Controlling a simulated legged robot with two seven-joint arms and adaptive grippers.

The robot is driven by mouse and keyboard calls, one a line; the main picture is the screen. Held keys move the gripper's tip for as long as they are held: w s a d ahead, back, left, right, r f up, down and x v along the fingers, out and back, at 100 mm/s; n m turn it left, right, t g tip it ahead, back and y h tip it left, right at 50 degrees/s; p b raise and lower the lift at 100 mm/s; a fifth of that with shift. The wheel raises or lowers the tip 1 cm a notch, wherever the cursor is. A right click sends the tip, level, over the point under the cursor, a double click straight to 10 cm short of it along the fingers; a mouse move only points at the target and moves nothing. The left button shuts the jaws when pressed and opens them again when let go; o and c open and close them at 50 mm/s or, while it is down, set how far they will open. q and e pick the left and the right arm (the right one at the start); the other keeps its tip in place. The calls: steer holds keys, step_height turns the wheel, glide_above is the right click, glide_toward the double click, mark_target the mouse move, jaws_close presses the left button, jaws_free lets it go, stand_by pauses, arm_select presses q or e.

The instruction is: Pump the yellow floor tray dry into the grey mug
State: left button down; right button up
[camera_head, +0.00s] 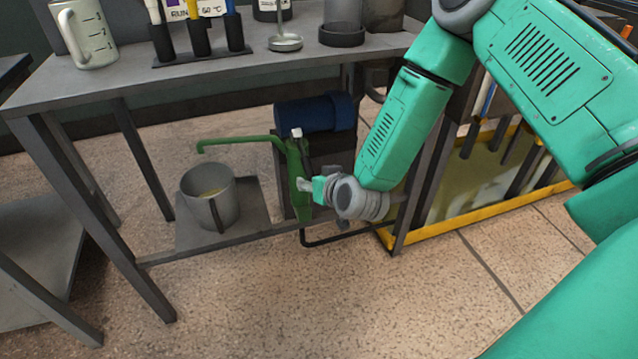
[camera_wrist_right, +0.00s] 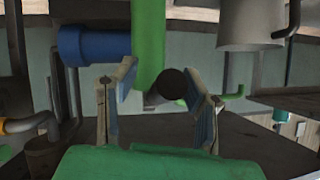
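The yellow floor tray (camera_head: 480,217) stands on the floor at the right, holding murky yellowish liquid. My right gripper (camera_head: 312,187) is at the pump's front. In the right wrist view, its fingers (camera_wrist_right: 163,98) are spread either side of a dark round knob (camera_wrist_right: 172,83), with gaps showing, beside the green pump post (camera_wrist_right: 148,40). My left gripper is not in view.
A blue cylinder (camera_head: 315,113) sits behind the pump. A black hose (camera_head: 345,238) runs from the pump toward the tray. A bench (camera_head: 220,62) carrying a jug (camera_head: 88,38) and bottles overhangs the mug. The front floor is clear.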

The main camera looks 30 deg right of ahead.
steer(key=v, duration=1.1)
steer(key=shift+s, duration=0.35)
